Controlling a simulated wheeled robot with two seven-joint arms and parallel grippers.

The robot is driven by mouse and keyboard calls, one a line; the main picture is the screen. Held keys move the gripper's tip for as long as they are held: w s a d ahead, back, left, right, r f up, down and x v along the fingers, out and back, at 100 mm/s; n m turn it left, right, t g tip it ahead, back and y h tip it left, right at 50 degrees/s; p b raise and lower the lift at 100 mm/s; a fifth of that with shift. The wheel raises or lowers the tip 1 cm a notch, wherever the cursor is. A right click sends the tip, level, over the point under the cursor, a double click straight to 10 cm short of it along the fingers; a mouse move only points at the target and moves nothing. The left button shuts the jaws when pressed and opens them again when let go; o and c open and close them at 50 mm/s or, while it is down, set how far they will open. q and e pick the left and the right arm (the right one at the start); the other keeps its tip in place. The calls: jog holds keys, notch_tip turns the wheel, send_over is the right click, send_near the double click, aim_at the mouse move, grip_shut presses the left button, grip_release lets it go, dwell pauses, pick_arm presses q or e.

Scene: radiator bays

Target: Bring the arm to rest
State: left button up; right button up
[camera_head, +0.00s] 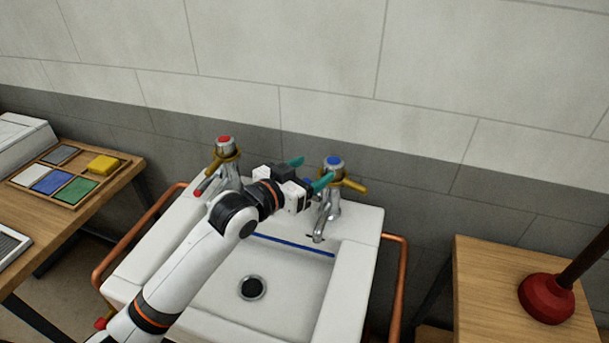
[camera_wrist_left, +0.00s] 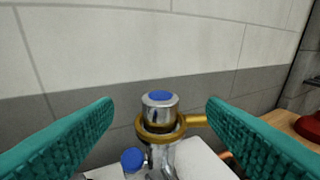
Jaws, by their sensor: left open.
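My left gripper (camera_head: 309,172) is over the back of the white sink, near the blue-capped tap (camera_head: 333,180). Its two teal fingers are spread wide and hold nothing. In the left wrist view the open fingers (camera_wrist_left: 160,125) stand either side of the blue-capped tap (camera_wrist_left: 160,103), which has a brass ring with a handle pointing right. The tap is ahead of the fingers, and I cannot tell the exact gap. My white left arm crosses the sink from the lower left. My right gripper does not show.
The sink (camera_head: 345,270) has a red-capped tap (camera_head: 225,160) at its left and copper pipes beside it. A wooden table with a tray of coloured blocks (camera_head: 70,175) stands left. A plunger (camera_head: 547,298) stands on a wooden table at right. The wall is close behind.

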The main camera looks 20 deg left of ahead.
pick_arm(q)
jog(key=shift+s+a+r, duration=0.15)
jog(key=shift+s+a, duration=0.1)
jog(key=shift+s, duration=0.4)
